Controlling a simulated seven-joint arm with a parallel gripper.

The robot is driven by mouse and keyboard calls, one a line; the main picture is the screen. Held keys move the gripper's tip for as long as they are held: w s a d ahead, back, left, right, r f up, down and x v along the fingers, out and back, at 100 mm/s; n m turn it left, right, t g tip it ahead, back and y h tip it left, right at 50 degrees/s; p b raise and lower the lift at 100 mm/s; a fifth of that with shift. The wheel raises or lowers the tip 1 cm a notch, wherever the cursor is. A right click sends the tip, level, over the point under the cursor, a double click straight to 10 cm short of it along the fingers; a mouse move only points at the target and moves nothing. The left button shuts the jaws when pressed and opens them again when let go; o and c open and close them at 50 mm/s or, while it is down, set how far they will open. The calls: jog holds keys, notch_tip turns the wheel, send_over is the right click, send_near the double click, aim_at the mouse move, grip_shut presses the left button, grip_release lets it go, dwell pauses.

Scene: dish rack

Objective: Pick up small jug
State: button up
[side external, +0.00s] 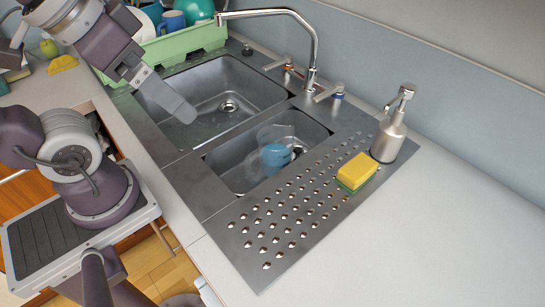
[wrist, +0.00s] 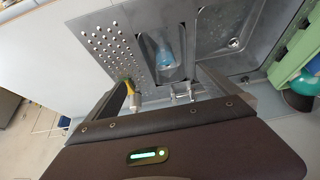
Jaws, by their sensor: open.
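A small blue jug-like vessel (side external: 276,156) lies in the smaller sink basin (side external: 235,172). A clear, see-through vessel (side external: 272,133) overlaps it; its exact outline is hard to tell. In the wrist view the blue vessel (wrist: 163,55) shows in the small basin, up the picture between my fingers. My gripper (side external: 172,98) is over the larger basin, up and left of the vessels in the side view, apart from them. It is open and empty, with its two fingers spread in the wrist view (wrist: 165,78).
The faucet (side external: 313,45) rises behind the basins. A soap dispenser (side external: 391,130) and a yellow sponge (side external: 357,171) stand right of the small basin. A green dish rack (side external: 185,43) with dishes stands at the back left. The counter at right is clear.

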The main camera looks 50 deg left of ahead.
jog(key=w+a+r+m+t+y, duration=0.1)
jog(key=w+a+r+t, duration=0.2)
jog(key=w+a+r, duration=0.3)
jog(key=w+a+r+t+y, duration=0.2)
jog(key=w+a+r+t, duration=0.15)
jog(key=w, duration=0.55)
jog(key=w+a+r+m+t+y, duration=0.1)
jog(key=w+a+r+t, duration=0.3)
jog(key=w, duration=0.3)
jog(key=s+d+f+m+g+h, duration=0.3)
jog(key=f+h, duration=0.3)
jog(key=h, duration=0.1)
jog(key=s+d+f+m+g+h, duration=0.3)
jog(key=f+m+g+h, duration=0.1)
jog(key=f+h, duration=0.25)
send_near(266, 137)
jog(key=d+r, duration=0.2)
jog(key=d, duration=0.2)
jog(key=shift+t, duration=0.25)
jog(key=x, duration=0.7)
jog(key=shift+d+f, duration=0.2)
jog(key=shift+f, duration=0.15)
jog(key=shift+c, duration=0.4)
